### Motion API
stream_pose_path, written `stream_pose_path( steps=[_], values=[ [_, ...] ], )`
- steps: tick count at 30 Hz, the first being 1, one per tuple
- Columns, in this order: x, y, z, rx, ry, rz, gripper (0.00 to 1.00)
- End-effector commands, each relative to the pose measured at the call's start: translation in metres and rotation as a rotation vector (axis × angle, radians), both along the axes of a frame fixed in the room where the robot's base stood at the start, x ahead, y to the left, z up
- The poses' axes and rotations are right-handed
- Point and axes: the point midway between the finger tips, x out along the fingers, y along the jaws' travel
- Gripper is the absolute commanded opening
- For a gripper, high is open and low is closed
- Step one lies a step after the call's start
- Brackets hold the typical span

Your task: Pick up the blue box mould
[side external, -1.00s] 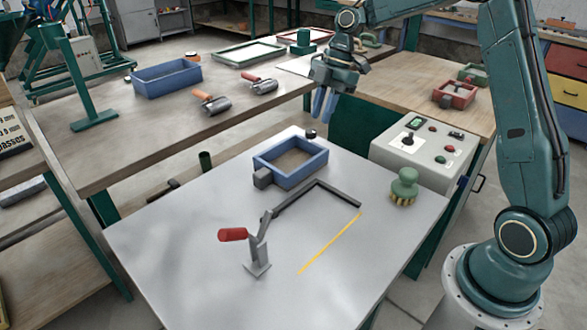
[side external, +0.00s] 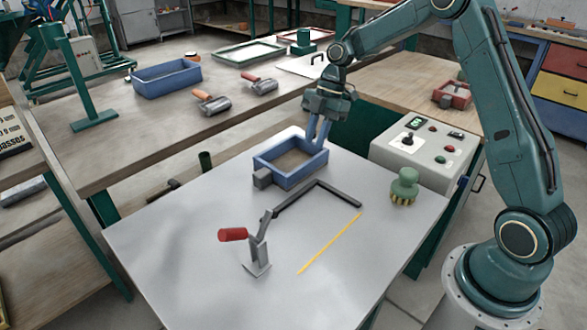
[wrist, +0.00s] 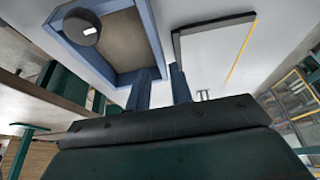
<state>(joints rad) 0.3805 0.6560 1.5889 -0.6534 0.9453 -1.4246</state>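Another blue box (side external: 167,84) stands on the wooden bench behind. My gripper (side external: 318,133) points down at the mould's right far corner, its two fingers apart. In the wrist view the mould (wrist: 149,32) fills the upper left, and the fingers (wrist: 160,88) show a gap on either side of the line of its near wall. Nothing is seen between them but the wall's end; contact cannot be told.
A lever clamp with a red handle (side external: 233,235) and a dark angled bar (side external: 318,189) lie in front of the mould. A green brush (side external: 404,186) stands to the right, near a control box (side external: 423,147). The table's front is clear.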

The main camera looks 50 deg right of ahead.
Motion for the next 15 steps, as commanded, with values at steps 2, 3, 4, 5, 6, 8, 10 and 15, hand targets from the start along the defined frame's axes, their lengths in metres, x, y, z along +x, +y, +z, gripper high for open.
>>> stream_pose_path(
  steps=[2,3,4,5,6,8,10,15],
  values=[
    [-0.001,0.005,-0.012,0.001,0.004,0.002,0.22],
    [0.000,0.007,-0.016,0.001,0.002,0.001,0.22],
    [0.000,0.008,-0.019,0.001,0.002,0.001,0.22],
    [0.000,0.010,-0.022,0.000,0.002,0.001,0.22],
    [0.000,0.011,-0.025,0.000,0.002,0.000,0.22],
    [0.000,0.012,-0.028,0.000,0.001,-0.001,0.22],
    [0.000,0.013,-0.031,-0.001,0.000,-0.001,0.22],
    [0.000,0.013,-0.032,-0.001,0.000,0.000,0.22]
  ],
)
